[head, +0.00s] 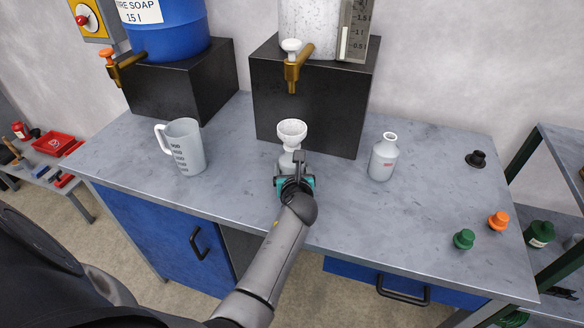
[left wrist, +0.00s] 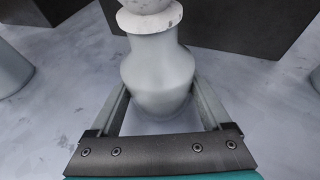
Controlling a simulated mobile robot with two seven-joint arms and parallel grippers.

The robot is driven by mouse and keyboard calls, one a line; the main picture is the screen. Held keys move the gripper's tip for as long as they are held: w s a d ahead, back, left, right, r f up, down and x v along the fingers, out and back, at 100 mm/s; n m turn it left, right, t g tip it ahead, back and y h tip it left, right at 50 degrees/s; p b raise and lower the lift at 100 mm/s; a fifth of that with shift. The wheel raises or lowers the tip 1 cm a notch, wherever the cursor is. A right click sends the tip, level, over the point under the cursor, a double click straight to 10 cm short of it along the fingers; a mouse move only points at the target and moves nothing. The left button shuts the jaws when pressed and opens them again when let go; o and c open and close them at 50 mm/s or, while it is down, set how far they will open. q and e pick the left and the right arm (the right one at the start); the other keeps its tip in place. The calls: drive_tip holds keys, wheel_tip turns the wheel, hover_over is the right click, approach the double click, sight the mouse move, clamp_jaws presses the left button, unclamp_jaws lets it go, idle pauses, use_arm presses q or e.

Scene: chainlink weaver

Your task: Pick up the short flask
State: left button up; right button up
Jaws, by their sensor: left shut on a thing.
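A pale grey flask (head: 287,162) stands upright below the middle tap, with a white funnel (head: 292,132) in its mouth. In the left wrist view its rounded body (left wrist: 157,75) sits between my fingers, with the white funnel's underside (left wrist: 150,16) above its neck. My left gripper (head: 291,176) is shut on this flask from the front and hides its lower part in the head view. I cannot tell whether its base touches the bench. My right gripper is not in view.
A graduated jug (head: 185,148) stands left of the gripper. Black blocks (head: 312,100) carry a blue soap barrel (head: 167,30) and a clear tank with a brass tap (head: 293,75). Black, orange (head: 498,221) and green (head: 464,239) stoppers lie at right.

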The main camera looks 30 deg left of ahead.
sight(291, 152)
use_arm(q)
drive_tip(key=shift+r, duration=0.2)
clamp_jaws()
drive_tip(key=shift+s+r+p, duration=0.2)
drive_tip(key=shift+r+p, duration=0.35)
wheel_tip(291, 152, up, 5)
drive_tip(key=p, duration=0.2)
drive_tip(key=shift+p, duration=0.3)
drive_tip(key=shift+s+d+r, duration=0.1)
drive_tip(key=shift+s+r, duration=0.2)
drive_tip(key=shift+r, duration=0.05)
drive_tip(key=s+d+p, duration=0.1)
drive_tip(key=s+d, duration=0.1)
drive_tip(key=s, duration=0.7)
drive_tip(key=s+d+p, duration=0.1)
drive_tip(key=s+d, duration=0.1)
drive_tip(key=s, duration=0.7)
drive_tip(key=shift+s+d, duration=0.25)
